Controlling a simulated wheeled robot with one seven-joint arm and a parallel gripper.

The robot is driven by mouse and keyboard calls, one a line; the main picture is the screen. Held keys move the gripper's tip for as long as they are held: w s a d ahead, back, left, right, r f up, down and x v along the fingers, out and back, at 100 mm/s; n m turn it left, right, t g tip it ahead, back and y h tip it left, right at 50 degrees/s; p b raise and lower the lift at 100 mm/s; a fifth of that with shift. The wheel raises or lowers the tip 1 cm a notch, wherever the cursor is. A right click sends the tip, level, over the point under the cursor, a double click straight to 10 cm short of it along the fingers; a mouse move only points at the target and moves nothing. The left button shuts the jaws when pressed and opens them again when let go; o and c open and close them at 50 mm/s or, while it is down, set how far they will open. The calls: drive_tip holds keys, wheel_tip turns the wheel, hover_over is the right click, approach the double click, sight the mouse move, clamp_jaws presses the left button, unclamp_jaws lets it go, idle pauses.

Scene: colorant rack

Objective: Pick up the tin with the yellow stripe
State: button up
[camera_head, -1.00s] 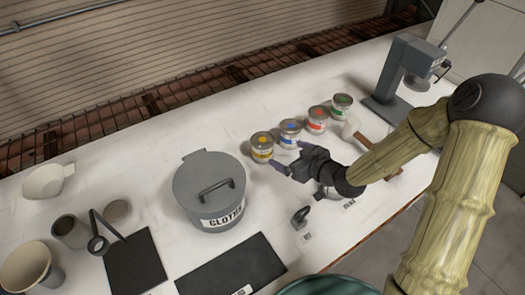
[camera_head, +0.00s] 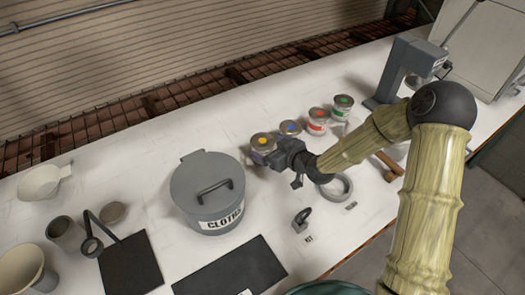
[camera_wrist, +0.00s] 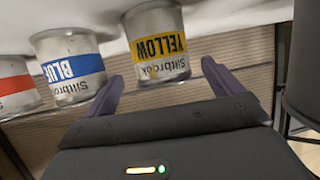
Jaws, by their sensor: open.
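The tin with the yellow stripe (camera_head: 262,141) is a small metal can with a yellow dot on its lid. It stands at the left end of a row of tins, partly hidden by my gripper. My gripper (camera_head: 268,156) is open and right beside it. In the wrist view, which is upside down, the yellow-striped tin (camera_wrist: 157,46) reads "YELLOW". It shows between the spread fingers of my gripper (camera_wrist: 161,77). Its side lies near the fingertips; I cannot tell whether they touch it.
The blue tin (camera_wrist: 68,66) is close to one finger. The red tin (camera_head: 318,121) and green tin (camera_head: 343,104) stand further right. A large grey lidded "CLOTHS" bin (camera_head: 207,193) stands left of the yellow tin.

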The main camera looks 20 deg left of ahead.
sight(262, 144)
drive_tip(key=x, duration=0.4)
drive_tip(key=shift+s+a+f, duration=0.1)
drive_tip(key=shift+a+f, duration=0.05)
drive_tip(key=shift+a, duration=0.05)
drive_tip(key=c, duration=1.2)
drive_tip(key=shift+r, duration=0.3)
